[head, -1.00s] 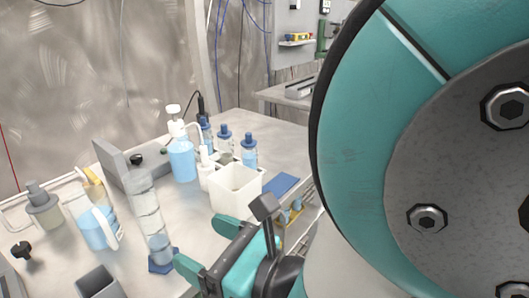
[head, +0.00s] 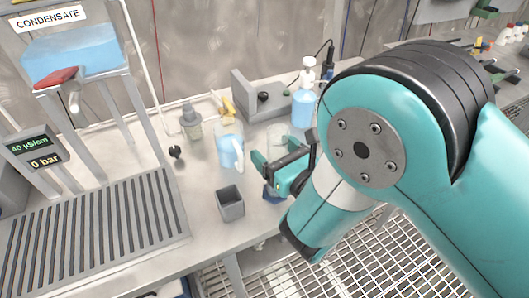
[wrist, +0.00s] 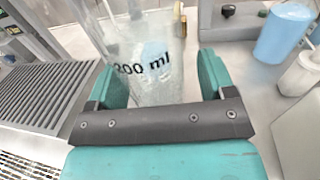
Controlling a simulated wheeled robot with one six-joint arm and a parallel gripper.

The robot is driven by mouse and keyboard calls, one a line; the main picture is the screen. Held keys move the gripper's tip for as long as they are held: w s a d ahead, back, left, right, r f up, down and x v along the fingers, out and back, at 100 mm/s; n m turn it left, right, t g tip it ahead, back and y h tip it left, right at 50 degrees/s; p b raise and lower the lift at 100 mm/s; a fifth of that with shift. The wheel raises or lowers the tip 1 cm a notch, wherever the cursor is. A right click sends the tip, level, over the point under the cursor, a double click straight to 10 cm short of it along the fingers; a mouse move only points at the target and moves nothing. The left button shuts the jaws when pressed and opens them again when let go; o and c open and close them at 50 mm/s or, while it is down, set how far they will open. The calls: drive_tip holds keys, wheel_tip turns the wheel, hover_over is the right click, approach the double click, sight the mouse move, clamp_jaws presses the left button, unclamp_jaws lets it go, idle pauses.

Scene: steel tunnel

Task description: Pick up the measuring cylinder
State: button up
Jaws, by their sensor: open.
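The measuring cylinder (head: 277,133) is a clear upright tube on the bench in the head view. Its dark blue base (head: 272,193) shows below my gripper (head: 285,153), which hides its middle. My gripper is open, with its fingers level with the tube. In the wrist view, clear walls with a black "00 ml" marking (wrist: 143,66) show between and beyond the fingers of my gripper (wrist: 160,78). I cannot tell how much of this is the cylinder and how much is the jug behind. No firm contact is visible.
A clear jug (head: 229,150) with blue liquid stands just left of the cylinder. A grey square cup (head: 230,203) is nearer the front edge. A blue wash bottle (head: 303,105) and a grey block (head: 262,100) stand behind. A slatted drain (head: 90,235) lies at left.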

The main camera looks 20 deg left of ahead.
drive_tip(key=shift+w+a, duration=0.15)
drive_tip(key=shift+w, duration=0.1)
drive_tip(key=shift+s+a+f, duration=0.1)
drive_tip(key=shift+c, duration=0.8)
drive_tip(key=c, duration=0.9)
wheel_tip(320, 180, up, 20)
drive_tip(key=p, duration=1.9)
drive_tip(key=shift+s, duration=0.1)
